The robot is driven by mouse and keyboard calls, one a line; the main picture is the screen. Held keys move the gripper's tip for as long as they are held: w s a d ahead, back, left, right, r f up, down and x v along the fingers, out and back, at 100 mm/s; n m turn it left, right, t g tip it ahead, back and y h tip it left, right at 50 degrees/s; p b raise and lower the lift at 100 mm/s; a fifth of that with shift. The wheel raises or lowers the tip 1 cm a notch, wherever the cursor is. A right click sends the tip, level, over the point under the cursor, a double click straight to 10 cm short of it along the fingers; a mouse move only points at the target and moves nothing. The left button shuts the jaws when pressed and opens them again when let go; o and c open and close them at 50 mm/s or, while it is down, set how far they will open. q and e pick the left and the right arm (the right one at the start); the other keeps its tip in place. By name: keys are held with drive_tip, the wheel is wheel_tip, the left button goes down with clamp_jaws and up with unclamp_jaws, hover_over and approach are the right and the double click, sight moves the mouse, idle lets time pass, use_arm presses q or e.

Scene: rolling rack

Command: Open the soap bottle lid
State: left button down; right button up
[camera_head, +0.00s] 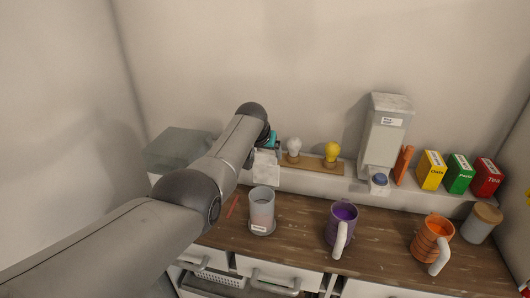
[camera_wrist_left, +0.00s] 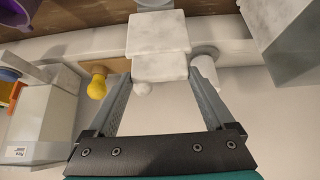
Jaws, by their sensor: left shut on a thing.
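My left gripper (camera_head: 270,146) is over the back shelf in the head view, mostly hidden by my own arm. In the left wrist view its two fingers (camera_wrist_left: 161,73) are shut on opposite sides of a white marbled block, apparently the soap bottle lid (camera_wrist_left: 160,66). A second white marbled block, perhaps the bottle body (camera_wrist_left: 155,32), shows just beyond it; whether they are joined I cannot tell. In the head view this white thing (camera_head: 264,166) shows below my gripper, partly covered by the arm. My right gripper is not in view.
A frosted cup (camera_head: 262,212), a purple mug (camera_head: 341,228) and an orange mug (camera_head: 431,243) stand on the wooden counter. On the shelf are a grey box (camera_head: 178,148), white and yellow bulbs (camera_head: 332,150), a tall dispenser (camera_head: 384,140) and colored boxes (camera_head: 432,170).

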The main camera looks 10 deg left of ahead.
use_arm(q)
drive_tip(key=shift+w+r, duration=0.3)
drive_tip(key=shift+r, duration=0.2)
drive_tip(key=shift+c, duration=0.2)
unclamp_jaws()
drive_tip(key=shift+o, duration=0.2)
drive_tip(key=shift+s+f, duration=0.1)
drive_tip(key=shift+f, duration=0.15)
drive_tip(key=shift+s+r, duration=0.1)
drive_tip(key=p+v, duration=0.2)
drive_tip(key=v, duration=1.3)
drive_tip(key=shift+p, duration=0.3)
